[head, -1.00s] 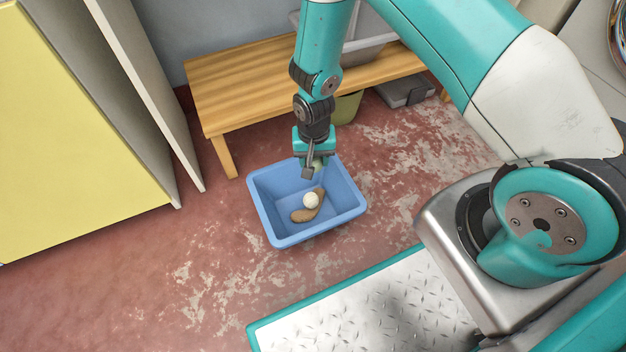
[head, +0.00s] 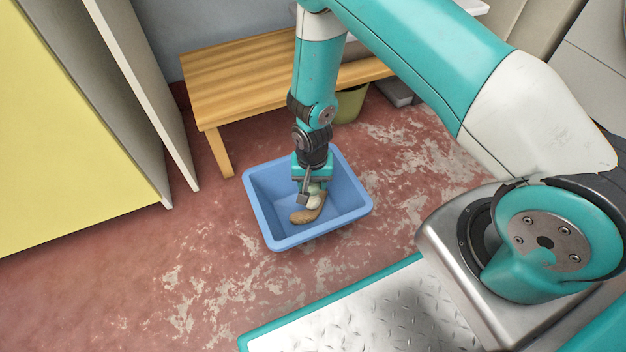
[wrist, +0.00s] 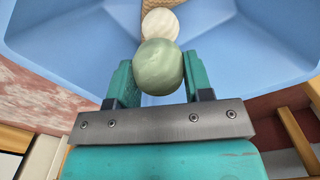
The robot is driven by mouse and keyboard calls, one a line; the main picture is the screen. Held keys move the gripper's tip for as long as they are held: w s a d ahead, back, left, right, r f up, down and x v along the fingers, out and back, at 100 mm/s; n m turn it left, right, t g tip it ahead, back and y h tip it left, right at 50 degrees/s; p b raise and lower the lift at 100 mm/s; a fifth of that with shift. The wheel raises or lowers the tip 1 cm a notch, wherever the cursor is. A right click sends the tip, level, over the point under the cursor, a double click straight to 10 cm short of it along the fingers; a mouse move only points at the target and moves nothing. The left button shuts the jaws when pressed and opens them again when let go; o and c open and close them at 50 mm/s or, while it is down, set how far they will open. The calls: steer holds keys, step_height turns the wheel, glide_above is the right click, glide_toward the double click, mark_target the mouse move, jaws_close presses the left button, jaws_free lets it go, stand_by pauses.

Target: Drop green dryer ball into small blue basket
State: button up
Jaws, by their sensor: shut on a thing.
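The small blue basket (head: 272,228) stands on the floor in the head view; its blue inside fills much of the wrist view (wrist: 75,35). My gripper (head: 311,192) points down inside the basket's opening. In the wrist view its teal fingers (wrist: 159,78) are shut on the green dryer ball (wrist: 158,66), which sits between the fingertips. In the head view the green ball is mostly hidden by the gripper. A white ball (wrist: 160,24) and a brown item (head: 305,215) lie in the basket just beyond the green ball.
A wooden bench (head: 240,85) stands behind the basket, with an olive bin (head: 350,105) by it. A yellow panel (head: 70,130) and a pale door (head: 145,90) are at the left. The red, worn floor around the basket is clear.

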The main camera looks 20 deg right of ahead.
steer(key=shift+r, duration=0.1)
steer(key=o, duration=1)
steer(key=shift+c, duration=0.2)
steer(key=shift+r, duration=0.1)
step_height(320, 180, up, 17)
steer(key=p, duration=0.9)
steer(key=shift+p, duration=0.35)
steer(key=shift+r, duration=0.1)
